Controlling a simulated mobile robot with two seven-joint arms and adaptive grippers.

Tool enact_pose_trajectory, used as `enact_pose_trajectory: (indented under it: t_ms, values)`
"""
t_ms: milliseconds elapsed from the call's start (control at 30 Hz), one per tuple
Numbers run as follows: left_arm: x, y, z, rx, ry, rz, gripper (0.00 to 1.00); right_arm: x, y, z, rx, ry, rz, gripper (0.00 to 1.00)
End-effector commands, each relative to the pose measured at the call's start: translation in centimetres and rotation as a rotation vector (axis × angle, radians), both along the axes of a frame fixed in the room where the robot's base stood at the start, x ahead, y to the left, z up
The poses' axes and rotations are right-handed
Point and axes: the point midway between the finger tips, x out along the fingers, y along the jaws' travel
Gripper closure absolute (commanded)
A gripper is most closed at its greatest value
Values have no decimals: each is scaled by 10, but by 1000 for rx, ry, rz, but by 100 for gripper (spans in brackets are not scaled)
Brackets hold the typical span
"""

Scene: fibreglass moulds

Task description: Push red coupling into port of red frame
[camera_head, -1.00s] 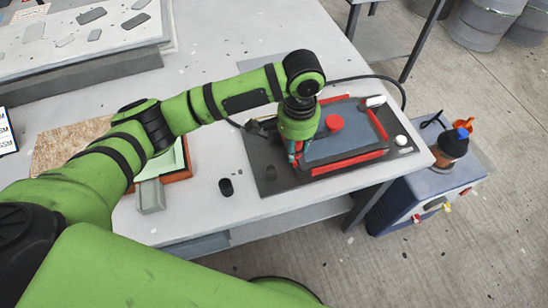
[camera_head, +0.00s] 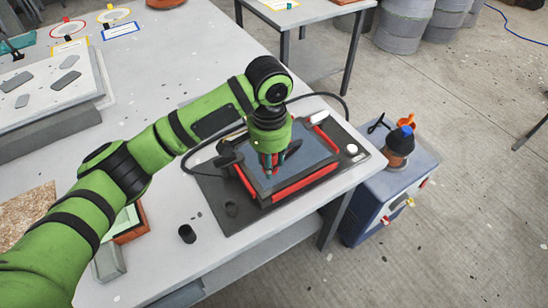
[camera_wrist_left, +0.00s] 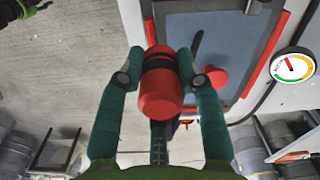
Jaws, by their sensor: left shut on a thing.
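My left gripper (camera_head: 272,170) is over the red frame (camera_head: 293,188) in the head view, fingers pointing down. In the left wrist view, its fingers (camera_wrist_left: 160,66) are shut on the red coupling (camera_wrist_left: 160,92), a red cylinder with a dark band. The red frame has red bars around a grey-blue panel, also in the wrist view (camera_wrist_left: 149,22). A red round knob (camera_wrist_left: 214,76) on the panel is partly behind one finger. I cannot make out the port, nor whether the coupling touches it.
The frame rests on a dark mat (camera_head: 215,190) near the table's edge. A hose (camera_head: 325,96) curves behind it. A dark cup (camera_head: 187,233) stands on the table at left. A blue cabinet (camera_head: 365,195) stands beyond the edge. A gauge (camera_wrist_left: 292,67) shows in the wrist view.

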Motion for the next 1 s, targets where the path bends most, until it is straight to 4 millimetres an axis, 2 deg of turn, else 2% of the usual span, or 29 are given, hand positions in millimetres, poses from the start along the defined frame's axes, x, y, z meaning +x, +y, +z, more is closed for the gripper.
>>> enact_pose_trajectory:
  t_ms: [200, 400, 567, 1000]
  values:
    - [-13, 55, -17, 8, -13, 3, 98, 0, -3, 14, -3, 0, 1, 60]
    - [-34, 91, -31, 3, -1, -2, 98, 0, -3, 20, -4, 0, 2, 60]
    - [-42, 99, -35, -2, 6, -5, 98, 0, -3, 21, -4, 0, 1, 60]
    - [-42, 99, -38, -1, 6, -5, 98, -1, -3, 18, -3, 1, 1, 60]
